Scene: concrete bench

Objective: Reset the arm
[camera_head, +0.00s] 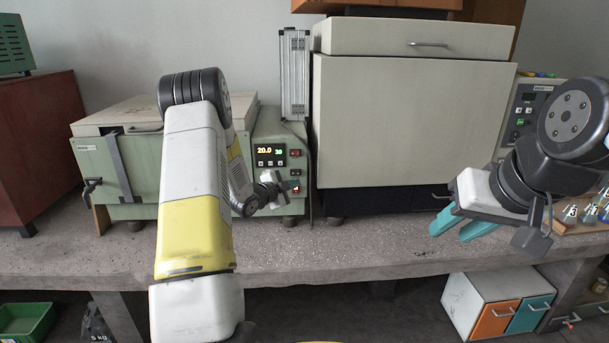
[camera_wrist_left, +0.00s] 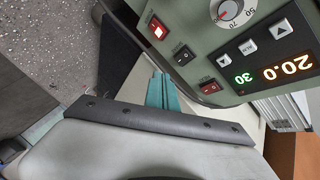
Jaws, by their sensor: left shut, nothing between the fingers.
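My left arm (camera_head: 195,180) reaches in over the bench to the green oven's control panel (camera_head: 270,155). My left gripper (camera_wrist_left: 161,85) is shut and empty, its teal fingers close together in the left wrist view. They are in front of the panel (camera_wrist_left: 195,45), near its red and black switches; I cannot tell if they touch it. In the head view the left fingers are mostly hidden by the wrist. My right gripper (camera_head: 462,225) is open and empty, its teal fingers apart above the bench at the right.
The green oven (camera_head: 130,165) stands at the left and a large pale cabinet oven (camera_head: 410,120) in the middle. The speckled bench (camera_head: 350,240) is clear along its front. Small items stand at the far right. Below is a small cabinet with orange and teal drawers (camera_head: 495,318).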

